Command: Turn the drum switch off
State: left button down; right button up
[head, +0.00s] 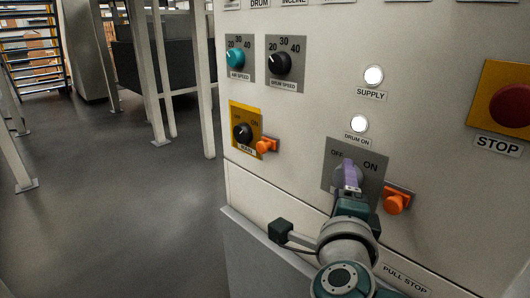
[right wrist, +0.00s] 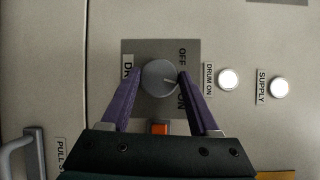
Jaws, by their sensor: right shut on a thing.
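The drum switch is a grey round knob (head: 346,171) on a dark grey plate (head: 371,191) marked OFF and ON, low on the control panel. It also shows in the right wrist view (right wrist: 158,80), where the picture is turned sideways. A pale line on the knob points toward the OFF/ON side, but its exact setting is hard to tell. My right gripper (head: 350,181) is shut on the knob, with one purple finger on each side of it. The white DRUM ON lamp (head: 359,124) above looks lit. My left gripper is out of view.
An orange block (head: 396,201) sticks out right of the switch. A red STOP button (head: 512,104) is at the right. A yellow-plated switch (head: 242,132) with another orange block (head: 266,146) is at the left. A grey handle (right wrist: 24,150) shows in the wrist view. Open floor lies left.

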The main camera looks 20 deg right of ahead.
jog(key=n+g+p, duration=0.1)
jog(key=n+p, duration=0.1)
jog(key=n+g+p, duration=0.2)
jog(key=p, duration=0.1)
jog(key=n+g+p, duration=0.1)
jog(key=n+p, duration=0.1)
jog(key=shift+w+a+r+g+y, duration=0.2)
jog(key=shift+r+g+y, duration=0.1)
jog(key=shift+r, duration=0.05)
jog(key=shift+w+n+g, duration=0.1)
jog(key=shift+n+g, duration=0.8)
jog(key=shift+n, duration=0.1)
jog(key=o, duration=1.4)
